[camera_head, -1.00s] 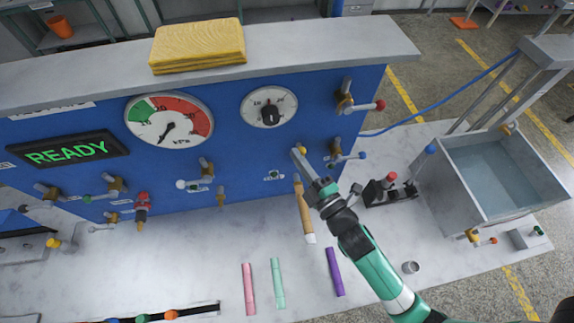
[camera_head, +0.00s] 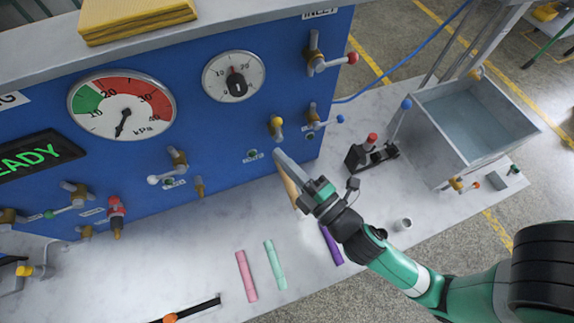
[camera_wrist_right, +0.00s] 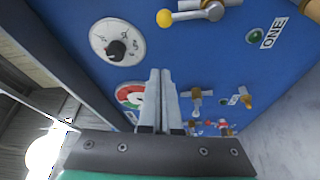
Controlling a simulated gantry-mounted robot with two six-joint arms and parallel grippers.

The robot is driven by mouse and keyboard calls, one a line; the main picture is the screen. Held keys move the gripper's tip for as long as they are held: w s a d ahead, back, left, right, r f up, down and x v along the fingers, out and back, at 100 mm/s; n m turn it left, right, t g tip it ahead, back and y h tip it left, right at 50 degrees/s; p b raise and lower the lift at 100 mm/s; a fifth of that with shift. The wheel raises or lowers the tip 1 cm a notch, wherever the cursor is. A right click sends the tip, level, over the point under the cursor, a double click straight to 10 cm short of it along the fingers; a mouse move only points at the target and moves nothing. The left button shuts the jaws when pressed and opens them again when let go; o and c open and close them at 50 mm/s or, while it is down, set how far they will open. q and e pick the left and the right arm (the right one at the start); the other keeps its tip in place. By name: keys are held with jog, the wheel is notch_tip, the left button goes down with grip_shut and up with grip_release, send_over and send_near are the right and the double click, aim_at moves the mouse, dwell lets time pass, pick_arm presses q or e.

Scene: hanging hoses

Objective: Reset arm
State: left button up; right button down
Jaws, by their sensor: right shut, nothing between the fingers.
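My right gripper (camera_head: 279,155) is shut and empty, its fingertips in front of the blue panel (camera_head: 225,135), below the yellow-knobbed valve (camera_head: 276,124). In the right wrist view, the two fingers (camera_wrist_right: 161,72) of this gripper lie together with nothing held, and the yellow-knobbed valve (camera_wrist_right: 190,14) stands apart from them at the top. The fingers hide part of the pressure gauge (camera_wrist_right: 130,95). A tan hose (camera_head: 289,188) is partly hidden behind the right gripper. My left gripper is not in view.
Pink (camera_head: 246,276), mint (camera_head: 275,265) and purple (camera_head: 331,244) tubes lie on the marbled bench. Several valves jut from the panel, including a red-knobbed one (camera_head: 330,61). A black stand (camera_head: 372,153) and a water basin (camera_head: 470,125) are at the right.

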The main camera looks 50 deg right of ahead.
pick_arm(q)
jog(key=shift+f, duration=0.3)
pick_arm(e)
jog(key=shift+v, duration=0.85)
